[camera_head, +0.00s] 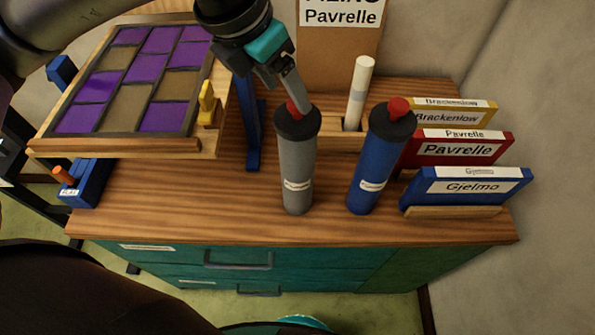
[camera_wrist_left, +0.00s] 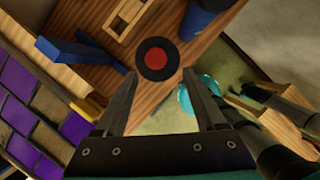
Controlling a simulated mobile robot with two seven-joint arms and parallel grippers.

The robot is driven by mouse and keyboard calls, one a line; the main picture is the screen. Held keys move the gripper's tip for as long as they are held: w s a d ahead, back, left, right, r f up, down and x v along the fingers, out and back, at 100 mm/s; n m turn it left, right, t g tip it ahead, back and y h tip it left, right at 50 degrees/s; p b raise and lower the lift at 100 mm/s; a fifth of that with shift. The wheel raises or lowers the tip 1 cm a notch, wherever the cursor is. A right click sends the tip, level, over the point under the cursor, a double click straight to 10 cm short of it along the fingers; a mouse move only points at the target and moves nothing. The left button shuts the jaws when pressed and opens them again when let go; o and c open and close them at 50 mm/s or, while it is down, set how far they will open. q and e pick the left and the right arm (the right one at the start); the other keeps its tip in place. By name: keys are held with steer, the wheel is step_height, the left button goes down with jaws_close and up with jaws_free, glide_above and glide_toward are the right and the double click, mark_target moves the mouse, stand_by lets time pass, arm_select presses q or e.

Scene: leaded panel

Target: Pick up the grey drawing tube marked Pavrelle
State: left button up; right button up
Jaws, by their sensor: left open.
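The grey drawing tube (camera_head: 297,165) stands upright on the wooden top, with a black cap and a red knob; its small white label is too small to read surely. A blue tube (camera_head: 372,165) with a similar cap and red knob stands to its right. My left gripper (camera_head: 299,106) is open, fingers pointing down at the grey tube's cap and hiding part of it. In the left wrist view, the black cap with red centre (camera_wrist_left: 156,58) lies just ahead of and between the open fingers (camera_wrist_left: 160,76). I cannot tell whether they touch it.
A framed panel of purple and brown panes (camera_head: 150,80) stands tilted at left, with a blue post (camera_head: 250,120) beside it. A white roll (camera_head: 358,92) stands in a wooden holder behind the tubes.

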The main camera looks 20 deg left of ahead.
mark_target(293, 104)
arm_select(q)
steer(key=x, duration=0.3)
steer(key=p+x, duration=0.1)
steer(key=x, duration=0.1)
steer(key=shift+w+a+f, duration=0.1)
steer(key=shift+w+f, duration=0.15)
steer(key=shift+w, duration=0.15)
jaws_close()
steer(key=shift+r, duration=0.1)
stand_by(1.0)
